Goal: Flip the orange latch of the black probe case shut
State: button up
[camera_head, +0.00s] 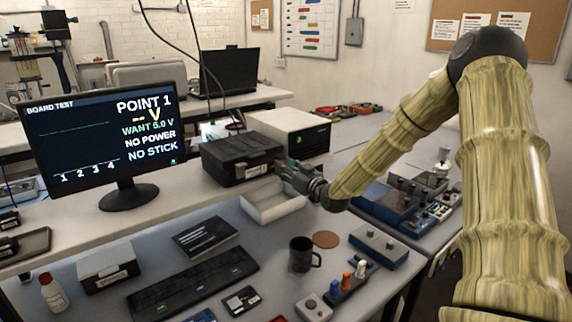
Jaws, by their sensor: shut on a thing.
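The black probe case (238,158) sits on the rear bench right of the monitor, and its lid looks down. A pale label shows on its front. My gripper (284,167) is at the right end of the case's front, very close to it. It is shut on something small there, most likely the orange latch. The fingers cover the latch, so its angle cannot be told.
A white open tray (273,204) lies just below my gripper. A white box unit (290,133) stands behind the case. The monitor (103,138) reads "NO POWER, NO STICK". A dark mug (301,255) and keyboard (193,284) are on the front bench.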

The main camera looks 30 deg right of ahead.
jog(key=r+g+p, duration=0.1)
jog(key=g+p, duration=0.1)
jog(key=w+r+g+p, duration=0.1)
jog(key=g+p, duration=0.1)
jog(key=p, duration=0.1)
jog(key=w+r+g+p, duration=0.1)
jog(key=g+p, duration=0.1)
jog(key=shift+r, duration=0.4)
jog(key=shift+w+a+r+g+p, duration=0.15)
jog(key=shift+w+g+p, duration=0.35)
jog(key=shift+g+p, duration=0.55)
jog(key=shift+w+h, duration=0.1)
jog(key=shift+h, duration=0.2)
jog(key=o, duration=1)
jog(key=shift+d+v, duration=0.2)
jog(key=shift+v, duration=3.75)
